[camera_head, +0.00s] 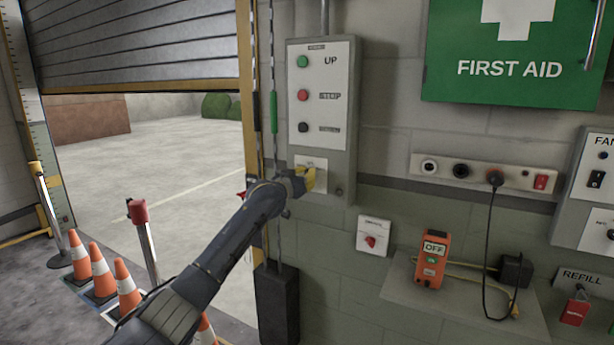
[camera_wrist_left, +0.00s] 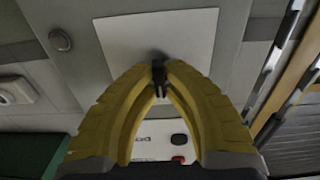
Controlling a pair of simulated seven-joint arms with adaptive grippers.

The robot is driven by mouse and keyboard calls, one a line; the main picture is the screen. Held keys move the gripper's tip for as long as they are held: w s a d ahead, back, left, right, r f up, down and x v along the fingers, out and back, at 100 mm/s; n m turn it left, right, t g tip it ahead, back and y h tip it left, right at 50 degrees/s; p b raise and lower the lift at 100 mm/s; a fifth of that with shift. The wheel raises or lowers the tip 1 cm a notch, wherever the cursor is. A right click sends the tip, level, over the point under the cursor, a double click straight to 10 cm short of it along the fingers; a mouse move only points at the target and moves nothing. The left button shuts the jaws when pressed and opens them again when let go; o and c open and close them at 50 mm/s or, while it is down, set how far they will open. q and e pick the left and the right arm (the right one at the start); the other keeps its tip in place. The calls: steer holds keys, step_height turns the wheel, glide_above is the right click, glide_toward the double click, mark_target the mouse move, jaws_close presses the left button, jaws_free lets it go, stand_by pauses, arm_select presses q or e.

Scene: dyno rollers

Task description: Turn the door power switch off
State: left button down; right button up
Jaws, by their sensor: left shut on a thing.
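The grey door control box (camera_head: 345,120) is on the wall beside the roller door. It has a green UP button (camera_head: 303,62), a red button (camera_head: 303,95) and a black button (camera_head: 303,127). A smaller pale plate (camera_head: 318,165) is at its lower end; its label is too small to read. My left gripper (camera_head: 308,181) is at this plate. In the left wrist view, my yellow fingers (camera_wrist_left: 159,84) meet at the tips on a small black switch lever (camera_wrist_left: 159,70) on the plate (camera_wrist_left: 130,40). The fingers hide part of the lever. My right gripper is out of view.
A white plate with a red knob (camera_head: 371,241) is low to the right. A shelf (camera_head: 400,285) holds an orange device marked OFF (camera_head: 432,262). A socket strip (camera_head: 520,178) runs along the wall. A pull chain hangs left of the box, and cones (camera_head: 100,270) stand at the left.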

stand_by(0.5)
arm_select(q)
steer(key=c, duration=1.5)
jaws_free()
steer(key=shift+s, duration=0.1)
steer(key=shift+v, duration=5.95)
